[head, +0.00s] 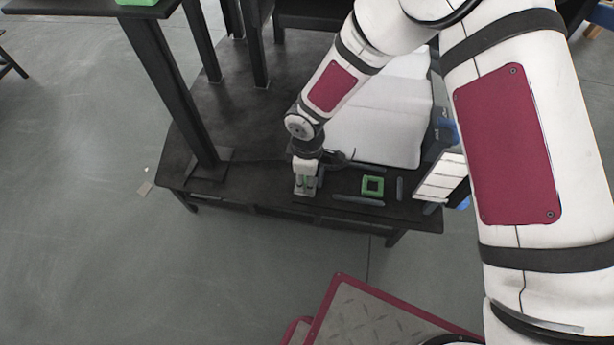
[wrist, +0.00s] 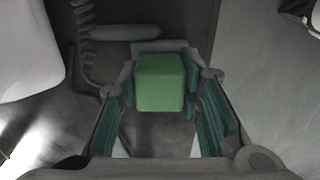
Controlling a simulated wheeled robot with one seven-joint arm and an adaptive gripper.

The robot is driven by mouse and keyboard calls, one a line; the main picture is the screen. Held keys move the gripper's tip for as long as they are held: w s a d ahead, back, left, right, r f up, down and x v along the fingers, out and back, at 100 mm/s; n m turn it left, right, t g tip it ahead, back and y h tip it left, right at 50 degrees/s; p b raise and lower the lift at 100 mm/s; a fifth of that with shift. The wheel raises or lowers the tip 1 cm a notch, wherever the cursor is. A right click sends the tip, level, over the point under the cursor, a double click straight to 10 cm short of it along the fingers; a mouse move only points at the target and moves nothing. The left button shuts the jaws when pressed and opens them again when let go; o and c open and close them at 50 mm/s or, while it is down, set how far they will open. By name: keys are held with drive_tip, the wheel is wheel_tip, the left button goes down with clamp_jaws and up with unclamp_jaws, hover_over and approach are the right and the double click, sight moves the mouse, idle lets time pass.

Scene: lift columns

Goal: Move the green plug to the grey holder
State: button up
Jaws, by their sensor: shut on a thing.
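The green plug (wrist: 162,82) is a block seen between my gripper's teal finger pads in the wrist view. My gripper (wrist: 165,110) is shut on it. In the head view my gripper (head: 305,182) points down near the front edge of the dark table, with a bit of green showing between its fingers. A grey edge (wrist: 160,46) shows just behind the plug in the wrist view; it may be the grey holder's rim. I cannot tell whether the plug sits in the holder or above it, as the fingers hide its lower part.
A green square frame (head: 372,186) lies on the dark table (head: 240,170) to the right of my gripper. Grey bars lie around it. A white sheet-like surface (head: 380,120) is behind, a dark post (head: 170,80) stands left, and a white-panelled box (head: 440,180) stands right.

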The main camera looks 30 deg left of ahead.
drive_tip(key=o, duration=1.1)
drive_tip(key=shift+o, duration=0.2)
drive_tip(key=shift+o, duration=1.1)
drive_tip(key=shift+r, duration=0.1)
drive_tip(key=shift+r+p, duration=2.45)
drive_tip(key=shift+r, duration=1)
drive_tip(key=shift+w, duration=0.1)
